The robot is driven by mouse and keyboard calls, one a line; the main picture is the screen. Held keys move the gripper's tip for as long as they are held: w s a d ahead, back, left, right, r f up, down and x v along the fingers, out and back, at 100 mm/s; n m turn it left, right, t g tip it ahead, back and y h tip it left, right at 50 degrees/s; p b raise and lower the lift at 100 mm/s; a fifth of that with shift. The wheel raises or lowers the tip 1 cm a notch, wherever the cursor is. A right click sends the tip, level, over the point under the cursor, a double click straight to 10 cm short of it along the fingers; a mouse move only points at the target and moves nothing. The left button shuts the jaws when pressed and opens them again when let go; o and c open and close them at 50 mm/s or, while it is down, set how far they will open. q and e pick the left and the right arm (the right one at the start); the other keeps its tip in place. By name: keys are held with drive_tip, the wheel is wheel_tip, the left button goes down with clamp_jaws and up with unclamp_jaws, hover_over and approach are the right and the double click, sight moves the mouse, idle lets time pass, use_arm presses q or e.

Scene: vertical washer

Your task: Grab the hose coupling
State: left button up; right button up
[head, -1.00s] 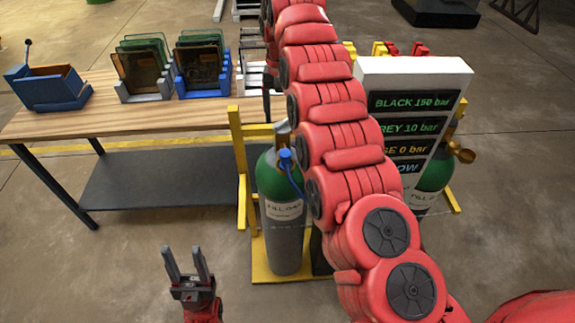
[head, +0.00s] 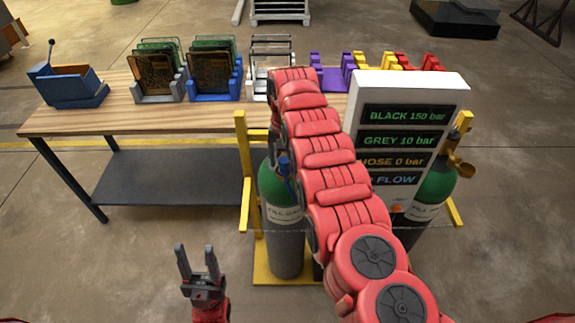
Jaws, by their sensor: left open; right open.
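I cannot pick out the hose coupling for certain. A brass fitting (head: 459,166) sticks out at the right of the panel, near the right green-topped cylinder (head: 434,188). A blue fitting (head: 284,160) sits at the top of the left green-and-grey cylinder (head: 285,235). My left gripper (head: 196,262) is open and empty, fingers pointing up, left of the left cylinder and apart from it. My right arm crosses the middle in front of the cylinders. My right gripper (head: 276,115) shows only as a small dark part at the arm's far end, mostly hidden, above the left cylinder.
A white panel (head: 411,94) with readouts, including "HOSE 0 bar", stands between the cylinders on a yellow frame (head: 241,150). A wooden table (head: 120,119) behind holds a blue box (head: 65,92) and several coloured racks. Floor at the lower left is clear.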

drive_tip(key=shift+a, duration=0.35)
drive_tip(key=c, duration=0.4)
drive_tip(key=shift+d+r, duration=0.1)
drive_tip(key=shift+d, duration=0.1)
drive_tip(key=c, duration=0.7)
drive_tip(key=shift+s+a, duration=0.1)
clamp_jaws()
